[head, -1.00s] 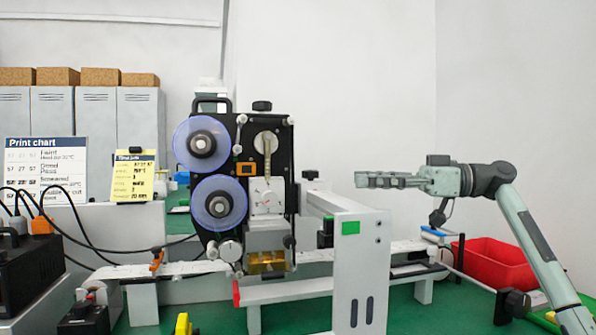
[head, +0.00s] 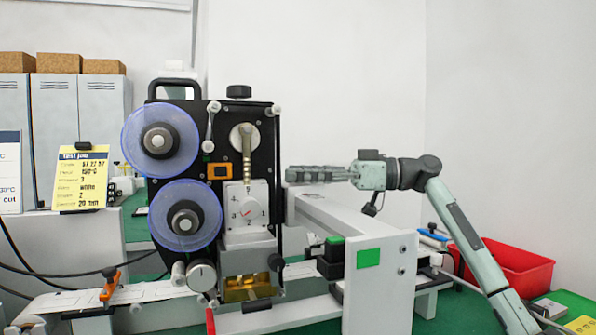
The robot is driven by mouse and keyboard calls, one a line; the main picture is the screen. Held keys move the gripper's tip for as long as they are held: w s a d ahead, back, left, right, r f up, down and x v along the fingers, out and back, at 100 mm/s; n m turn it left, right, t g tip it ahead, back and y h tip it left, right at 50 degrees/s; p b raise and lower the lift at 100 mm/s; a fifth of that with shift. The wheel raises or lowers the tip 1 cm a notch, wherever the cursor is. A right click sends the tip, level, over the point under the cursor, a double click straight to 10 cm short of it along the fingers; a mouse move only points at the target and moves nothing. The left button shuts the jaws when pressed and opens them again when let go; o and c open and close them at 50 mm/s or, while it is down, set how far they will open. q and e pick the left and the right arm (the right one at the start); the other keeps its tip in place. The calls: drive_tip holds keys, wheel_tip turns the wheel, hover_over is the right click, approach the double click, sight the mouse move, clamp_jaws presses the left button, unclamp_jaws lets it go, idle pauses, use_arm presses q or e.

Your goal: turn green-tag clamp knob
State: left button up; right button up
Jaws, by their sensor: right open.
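The green tag (head: 369,258) is a flat square on the end of the white bracket (head: 380,290). Just left of it is a black clamp block with a green top (head: 334,243), and a small dark knob (head: 312,252) sticks out of its left side. My right gripper (head: 292,174) is open and empty, pointing left with its fingers seen edge-on. In the picture it is above the bracket arm and well above the clamp, beside the coder's right edge; I cannot tell how far apart they are in depth. My left gripper is not in view.
The black coder (head: 225,140) with two purple reels (head: 160,141) stands left of my gripper. A red bin (head: 510,265) is at the right. A yellow note (head: 80,178) and an orange lever (head: 110,285) are at the left. The wall behind is bare.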

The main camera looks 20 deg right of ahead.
drive_tip(key=shift+w+a, duration=0.15)
drive_tip(key=shift+a, duration=0.15)
drive_tip(key=c, duration=0.7)
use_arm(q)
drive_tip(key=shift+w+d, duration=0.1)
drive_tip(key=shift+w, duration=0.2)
use_arm(e)
drive_tip(key=c, duration=0.5)
